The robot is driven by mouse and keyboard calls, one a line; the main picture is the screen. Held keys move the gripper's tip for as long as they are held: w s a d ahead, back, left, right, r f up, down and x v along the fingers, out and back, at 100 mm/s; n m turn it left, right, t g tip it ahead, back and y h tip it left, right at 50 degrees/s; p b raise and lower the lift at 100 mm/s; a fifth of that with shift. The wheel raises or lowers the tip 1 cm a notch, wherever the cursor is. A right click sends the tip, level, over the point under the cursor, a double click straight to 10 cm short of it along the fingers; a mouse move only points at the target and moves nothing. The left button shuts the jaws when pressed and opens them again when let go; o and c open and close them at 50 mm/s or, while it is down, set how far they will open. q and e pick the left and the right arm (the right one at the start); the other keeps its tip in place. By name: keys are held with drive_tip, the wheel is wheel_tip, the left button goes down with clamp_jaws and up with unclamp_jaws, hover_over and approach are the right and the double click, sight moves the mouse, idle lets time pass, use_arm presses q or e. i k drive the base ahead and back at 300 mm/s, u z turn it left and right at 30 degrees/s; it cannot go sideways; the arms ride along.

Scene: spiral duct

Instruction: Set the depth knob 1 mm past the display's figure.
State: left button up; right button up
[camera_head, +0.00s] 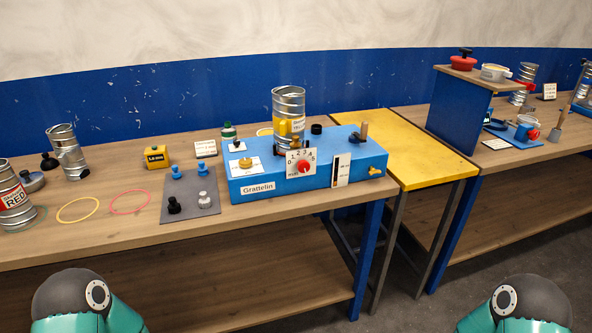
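A blue machine labelled "Grattelin" (260,188) stands on the wooden bench. On its front is a white dial plate (292,157) with figures from 0 to 5 and a red knob (304,167). The knob's pointer is too small to read. A yellow box with a dark display (155,156) stands on the bench to the left; its characters are too small to read surely. A small white sign or display (205,148) stands beside it, also unreadable. Only parts of my two arms show at the bottom corners. Neither gripper is in view.
A spiral duct piece (288,103) stands upright on the machine. A grey mat (190,196) with several small knobs lies left of it. A yellow bridge board (400,150) joins a second bench at right. More ducts (66,150) stand at far left.

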sight(302, 165)
drive_tip(key=z, duration=0.1)
drive_tip(key=i, duration=1)
drive_tip(key=u, duration=0.1)
